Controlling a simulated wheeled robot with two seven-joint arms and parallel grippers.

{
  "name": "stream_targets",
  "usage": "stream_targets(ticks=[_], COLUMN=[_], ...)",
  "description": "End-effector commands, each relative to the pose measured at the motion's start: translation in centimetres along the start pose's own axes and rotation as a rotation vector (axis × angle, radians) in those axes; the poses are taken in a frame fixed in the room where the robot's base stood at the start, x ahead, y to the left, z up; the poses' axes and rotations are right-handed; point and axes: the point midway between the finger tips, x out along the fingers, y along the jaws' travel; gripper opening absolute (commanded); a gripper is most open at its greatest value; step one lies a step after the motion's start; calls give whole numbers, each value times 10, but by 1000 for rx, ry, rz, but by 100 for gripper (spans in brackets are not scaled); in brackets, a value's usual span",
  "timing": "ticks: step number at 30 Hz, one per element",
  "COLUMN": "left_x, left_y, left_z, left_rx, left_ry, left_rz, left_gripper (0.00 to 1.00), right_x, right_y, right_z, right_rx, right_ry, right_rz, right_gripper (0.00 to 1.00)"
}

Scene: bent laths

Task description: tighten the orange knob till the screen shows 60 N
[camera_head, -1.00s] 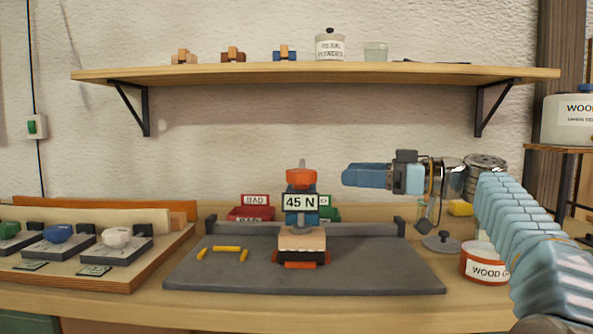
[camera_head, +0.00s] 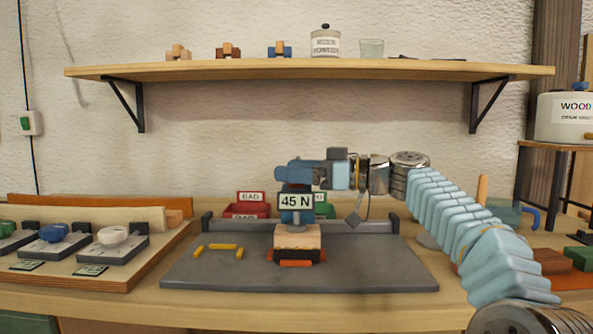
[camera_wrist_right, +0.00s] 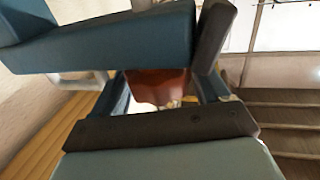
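The press (camera_head: 299,232) stands upright on the grey mat (camera_head: 350,270), and its screen (camera_head: 295,202) reads 45 N. A pale wooden block sits in its lower part. My right gripper (camera_head: 292,172) is level with the top of the press and covers the orange knob in the head view. In the right wrist view the orange knob (camera_wrist_right: 158,86) shows between the fingers of the right gripper (camera_wrist_right: 160,95). I cannot tell whether the fingers press on it or stand a little apart. My left gripper is not in view.
Yellow sticks (camera_head: 222,247) lie on the mat left of the press. Red (camera_head: 247,211) and green bins stand behind it. A shelf (camera_head: 310,69) hangs above.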

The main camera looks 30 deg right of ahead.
Motion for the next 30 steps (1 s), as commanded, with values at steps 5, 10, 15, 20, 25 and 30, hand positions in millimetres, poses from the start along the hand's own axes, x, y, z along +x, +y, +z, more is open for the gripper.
stream_targets(ticks=[5, 10, 15, 20, 25, 30], left_x=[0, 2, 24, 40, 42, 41], left_y=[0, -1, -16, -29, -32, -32], left_z=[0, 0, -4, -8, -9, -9], left_rx=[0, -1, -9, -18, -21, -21], left_ry=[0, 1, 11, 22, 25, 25], left_rz=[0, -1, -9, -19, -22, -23], left_gripper=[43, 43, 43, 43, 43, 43], right_x=[0, 0, 0, 0, 0, 0], right_y=[0, 0, -2, -2, -1, 0], right_z=[0, 1, 8, 6, 1, 0], right_rx=[0, -1, -4, -3, -1, 0], right_ry=[0, 0, 0, 1, 0, 0], right_rz=[0, 5, 95, 245, 330, 339], right_gripper=[47, 34, 34, 34, 34, 34])
